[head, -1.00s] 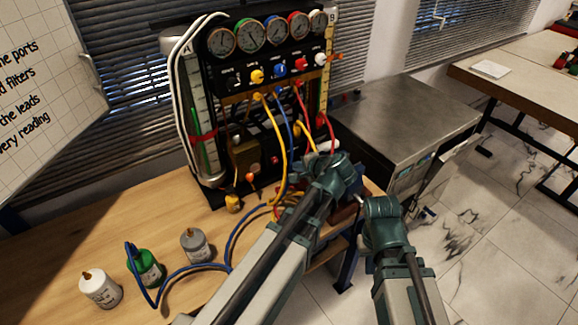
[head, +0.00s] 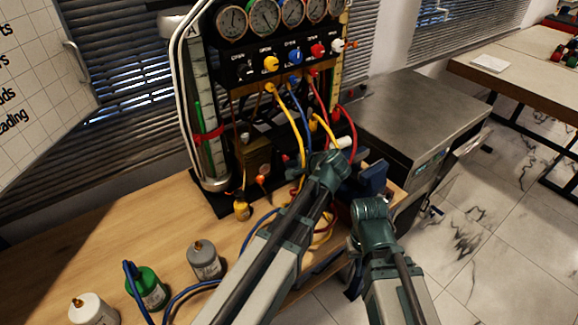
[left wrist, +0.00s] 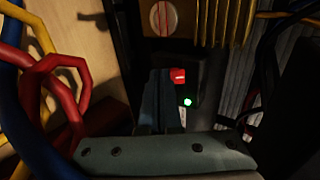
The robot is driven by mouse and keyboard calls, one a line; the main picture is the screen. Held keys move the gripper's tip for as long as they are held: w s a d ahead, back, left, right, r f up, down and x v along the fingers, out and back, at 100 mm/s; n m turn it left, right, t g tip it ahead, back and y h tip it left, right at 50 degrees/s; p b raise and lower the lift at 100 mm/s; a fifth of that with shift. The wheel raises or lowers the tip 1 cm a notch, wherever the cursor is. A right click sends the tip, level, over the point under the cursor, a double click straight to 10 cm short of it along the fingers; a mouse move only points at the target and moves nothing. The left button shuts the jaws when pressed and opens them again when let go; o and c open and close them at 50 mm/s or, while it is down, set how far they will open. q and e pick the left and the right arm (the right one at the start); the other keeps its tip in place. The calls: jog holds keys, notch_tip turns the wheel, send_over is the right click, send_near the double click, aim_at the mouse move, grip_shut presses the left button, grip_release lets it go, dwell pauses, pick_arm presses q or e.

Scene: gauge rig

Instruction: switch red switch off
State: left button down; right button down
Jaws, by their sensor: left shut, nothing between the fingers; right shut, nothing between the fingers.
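In the left wrist view a small red switch (left wrist: 178,75) sits on a dark panel, with a pale mark on its face. A green light (left wrist: 187,102) glows just below it. My left gripper (left wrist: 162,78) is shut and empty, its dark fingertips just left of the switch; I cannot tell whether they touch. In the head view my left arm reaches to the lower front of the gauge rig (head: 224,95), and its wrist hides the switch and fingertips.
Yellow, blue and red leads (head: 349,130) hang from the rig's ports. Red and blue cables (left wrist: 67,95) loop at the left of the wrist view. A grey canister (head: 204,262), a green one (head: 147,287) and a white one (head: 93,311) stand on the wooden table (head: 120,235).

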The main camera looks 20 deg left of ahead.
pick_arm(q)
jog(key=shift+a+f+b, duration=0.1)
jog(key=shift+f+b, duration=0.4)
jog(key=shift+b, duration=0.55)
jog(key=shift+r+t+y, duration=0.15)
jog(key=shift+t+y, duration=0.15)
jog(key=shift+w+a+r+p, duration=0.15)
jog(key=shift+r+p, duration=0.75)
jog(key=shift+r, duration=0.05)
